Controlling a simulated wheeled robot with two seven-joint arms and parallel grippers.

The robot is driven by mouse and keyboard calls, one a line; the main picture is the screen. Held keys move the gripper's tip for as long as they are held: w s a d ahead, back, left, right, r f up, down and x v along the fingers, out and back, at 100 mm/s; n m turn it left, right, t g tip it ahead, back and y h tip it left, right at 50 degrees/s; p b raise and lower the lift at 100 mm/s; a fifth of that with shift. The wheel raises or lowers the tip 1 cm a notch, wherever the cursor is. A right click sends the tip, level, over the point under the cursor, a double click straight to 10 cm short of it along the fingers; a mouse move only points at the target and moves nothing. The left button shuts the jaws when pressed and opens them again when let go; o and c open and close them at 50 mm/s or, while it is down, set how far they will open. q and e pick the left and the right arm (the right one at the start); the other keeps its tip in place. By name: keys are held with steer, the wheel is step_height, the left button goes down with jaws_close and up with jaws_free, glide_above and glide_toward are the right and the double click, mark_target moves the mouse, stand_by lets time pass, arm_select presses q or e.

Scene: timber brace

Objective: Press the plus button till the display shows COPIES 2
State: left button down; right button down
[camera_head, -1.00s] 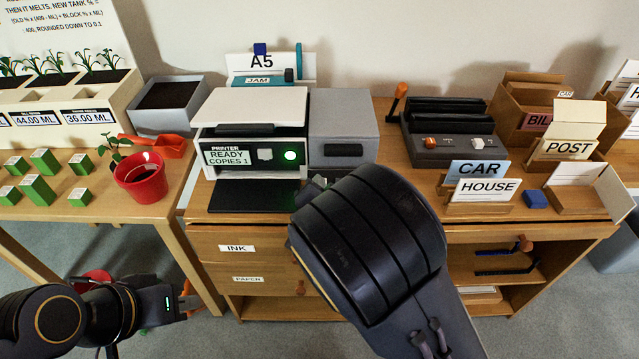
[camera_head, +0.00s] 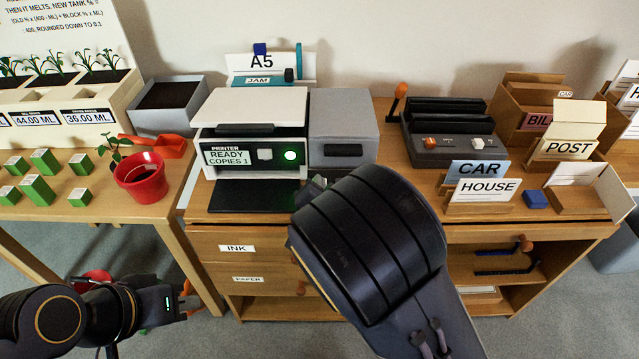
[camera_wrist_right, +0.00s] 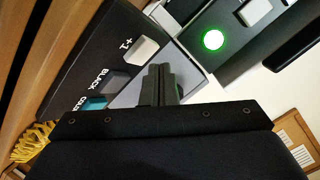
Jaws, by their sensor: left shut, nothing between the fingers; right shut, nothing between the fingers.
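The printer (camera_head: 250,128) stands on the wooden cabinet, and its display (camera_head: 227,157) reads READY COPIES 1. In the right wrist view a dark panel carries a white button (camera_wrist_right: 142,49) labelled +1. A grey button (camera_wrist_right: 113,81) marked BLACK and a teal button (camera_wrist_right: 95,103) lie further down the panel. My right gripper (camera_wrist_right: 159,72) is shut and empty, its fingertips just below and right of the +1 button; contact cannot be told. In the head view my right arm hides the panel. My left gripper (camera_head: 187,300) is shut and empty at lower left, away from the printer.
A green light (camera_head: 290,155) glows on the printer front, with a pale button (camera_head: 265,154) beside it. A grey box (camera_head: 343,125) adjoins the printer on the right. Card holders (camera_head: 487,190) stand further right. A red pot (camera_head: 142,177) stands on the left table.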

steer(key=shift+f, duration=0.1)
steer(key=shift+w+f+b, duration=0.25)
steer(key=shift+f+b, duration=0.05)
steer(key=shift+b, duration=0.3)
steer(key=shift+w+f+b, duration=0.2)
steer(key=shift+f+b, duration=0.15)
steer(key=shift+b, duration=0.1)
stand_by(0.5)
steer(key=shift+r, duration=0.1)
steer(key=shift+s+r+p, duration=0.45)
steer(key=shift+r+p, duration=0.05)
steer(key=shift+r, duration=0.15)
steer(key=r+p, duration=0.1)
steer(key=s+r+p, duration=0.1)
steer(key=r, duration=0.1)
steer(key=s+r+p, duration=0.1)
steer(key=shift+s+r, duration=0.15)
steer(key=shift+s, duration=0.1)
stand_by(0.4)
